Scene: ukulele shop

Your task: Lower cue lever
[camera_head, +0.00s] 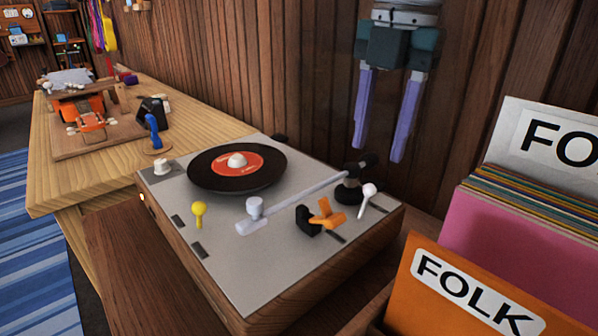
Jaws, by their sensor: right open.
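A turntable with a pale grey deck (240,275) and wooden sides stands at the centre. A black record with an orange label (258,163) lies on it. A pale tonearm (306,192) crosses the deck in front of the record. To its right are an orange lever (326,214) by a black block and a white-knobbed lever (368,192) standing tilted up. A yellow-knobbed lever (199,211) stands at the left. I cannot tell for sure which is the cue lever. My right gripper (380,150) hangs above and behind the deck, purple fingers apart, empty. My left gripper is out of view.
Bins of records with FOLK signs (478,292) stand close at the right. A wooden bench (120,160) with orange and black items lies at the left. A wood-panelled wall (310,75) rises behind. The space above the deck is clear.

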